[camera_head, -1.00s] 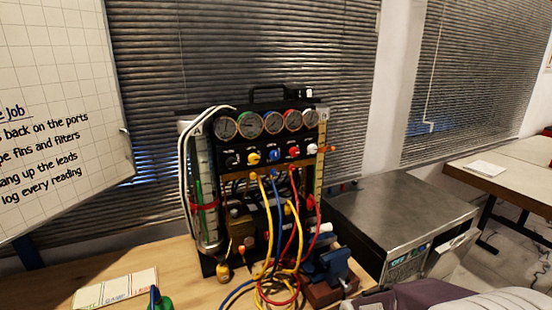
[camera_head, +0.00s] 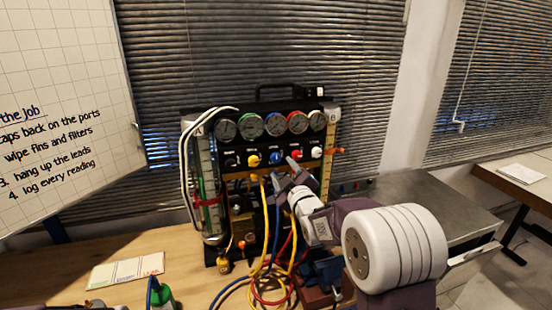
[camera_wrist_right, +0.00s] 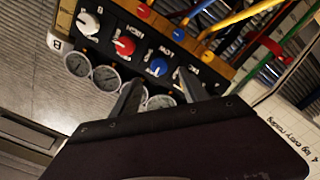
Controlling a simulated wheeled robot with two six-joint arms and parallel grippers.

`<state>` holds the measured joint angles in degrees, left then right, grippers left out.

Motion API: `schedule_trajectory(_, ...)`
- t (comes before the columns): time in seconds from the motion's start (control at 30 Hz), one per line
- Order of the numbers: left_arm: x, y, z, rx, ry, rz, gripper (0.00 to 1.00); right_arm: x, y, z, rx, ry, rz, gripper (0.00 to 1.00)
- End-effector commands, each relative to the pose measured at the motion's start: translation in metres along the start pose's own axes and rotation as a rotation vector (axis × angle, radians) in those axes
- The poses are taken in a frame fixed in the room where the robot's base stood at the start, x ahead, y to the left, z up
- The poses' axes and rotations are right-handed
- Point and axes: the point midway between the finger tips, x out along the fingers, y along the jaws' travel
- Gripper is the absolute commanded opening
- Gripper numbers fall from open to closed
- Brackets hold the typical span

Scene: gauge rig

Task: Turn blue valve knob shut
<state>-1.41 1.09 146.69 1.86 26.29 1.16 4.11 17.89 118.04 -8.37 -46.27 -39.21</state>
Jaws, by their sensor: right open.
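The blue valve knob (camera_head: 275,157) sits in a row of coloured knobs on the gauge rig (camera_head: 262,143), under the dials. My right gripper (camera_head: 284,167) is open in front of the rig, its fingers pointing at the blue knob from the lower right. In the right wrist view the rig appears upside down. There the blue knob (camera_wrist_right: 158,67) shows just beyond and between the two fingertips of my right gripper (camera_wrist_right: 159,78). The jaws hold nothing, and I cannot tell whether a finger touches the knob. My left gripper is not clearly seen.
The red knob (camera_head: 296,154) and yellow knob (camera_head: 253,160) flank the blue one. Yellow, blue and red hoses (camera_head: 266,225) hang below. A blue vise (camera_head: 326,270) stands at the rig's lower right.

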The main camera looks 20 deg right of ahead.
Motion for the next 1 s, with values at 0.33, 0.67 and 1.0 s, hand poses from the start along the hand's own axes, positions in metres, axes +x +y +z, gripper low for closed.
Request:
schedule_trajectory(0.33,-0.027,0.001,-0.003,0.0,0.0,0.0,0.0,0.058,0.001,-0.002,0.0,0.0,-0.002,0.52)
schedule_trajectory(0.67,-0.026,0.001,-0.003,0.0,0.0,0.0,0.0,0.062,0.0,-0.001,0.0,0.0,-0.001,0.44)
schedule_trajectory(1.0,-0.025,0.001,-0.003,0.0,0.0,0.0,0.0,0.062,0.0,-0.001,0.005,0.0,-0.001,0.0)
